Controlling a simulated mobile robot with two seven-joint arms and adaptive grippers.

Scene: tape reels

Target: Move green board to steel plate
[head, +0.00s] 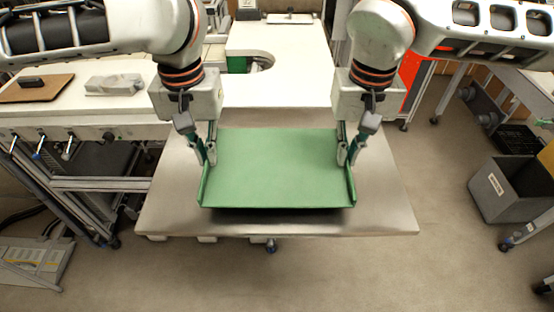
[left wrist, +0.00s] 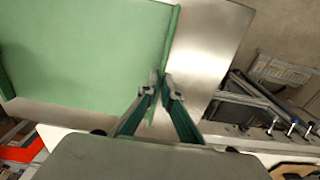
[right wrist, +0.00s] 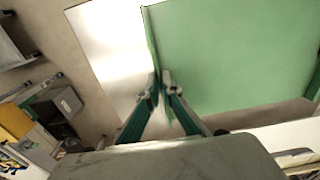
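The green board (head: 277,168) is a flat tray-like panel with raised side edges. It is level over the steel plate (head: 385,205), with a dark shadow beneath its front edge; I cannot tell how large the gap is. My left gripper (head: 211,158) is shut on the board's left raised edge, also seen in the left wrist view (left wrist: 160,82). My right gripper (head: 343,158) is shut on the right raised edge, also seen in the right wrist view (right wrist: 160,82). The board hides the middle of the plate.
A white table (head: 290,60) lies behind the plate. A side bench at left holds a brown board (head: 35,88) and a grey block (head: 115,84). A grey bin (head: 510,195) stands on the floor at right. Floor in front of the plate is clear.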

